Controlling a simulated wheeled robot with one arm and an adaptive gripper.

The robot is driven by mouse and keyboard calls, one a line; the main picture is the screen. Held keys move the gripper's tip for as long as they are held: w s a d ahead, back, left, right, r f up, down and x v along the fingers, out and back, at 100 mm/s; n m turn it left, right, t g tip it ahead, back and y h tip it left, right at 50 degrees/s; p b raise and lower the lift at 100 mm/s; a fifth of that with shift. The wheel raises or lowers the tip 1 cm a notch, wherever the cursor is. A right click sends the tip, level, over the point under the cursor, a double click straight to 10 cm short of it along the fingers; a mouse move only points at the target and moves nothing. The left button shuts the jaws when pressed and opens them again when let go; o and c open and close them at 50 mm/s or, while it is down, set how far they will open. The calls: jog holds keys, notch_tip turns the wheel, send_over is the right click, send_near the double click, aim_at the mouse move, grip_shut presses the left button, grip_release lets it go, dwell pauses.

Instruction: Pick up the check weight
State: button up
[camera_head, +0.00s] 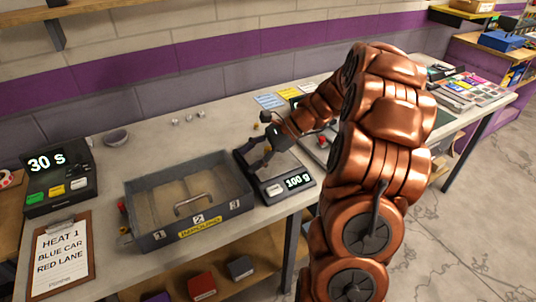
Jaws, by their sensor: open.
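A dark digital scale (303,183) stands on the bench, right of the grey tray, and its display reads 100 g. My gripper (257,162) is low over the scale's plate, with its fingers apart and pointing down and to the left. I cannot clearly make out the check weight; the fingers cover much of the plate, and anything between them is too small to tell. A small brass-coloured thing (265,116) shows just behind my gripper; I cannot tell what it is.
The grey tray (198,230) marked IMPOUND, with a handle-like bar inside, is close to the scale's left. A timer (62,182) and clipboard (62,258) are at the far left. Several small metal pieces (188,118) lie near the wall.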

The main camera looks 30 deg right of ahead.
aim_at(271, 148)
jog(key=w+d+f+m+t, duration=0.1)
jog(key=d+m, duration=0.1)
jog(key=d, duration=0.3)
jog(key=w+d+f+m+t, duration=0.1)
jog(key=d+f+m+t, duration=0.1)
jog(key=d, duration=0.3)
jog(key=w+d+f+m+t+b, duration=0.1)
jog(key=d+f+m+t, duration=0.1)
jog(key=d, duration=0.4)
jog(key=shift+w+d+f+m, duration=0.1)
jog(key=shift+w+f+m, duration=0.1)
jog(key=shift+m, duration=0.3)
jog(key=shift+p+x, duration=1.25)
jog(key=shift+x, duration=2.55)
jog(key=shift+w+r, duration=0.1)
jog(key=shift+r, duration=0.1)
grip_shut()
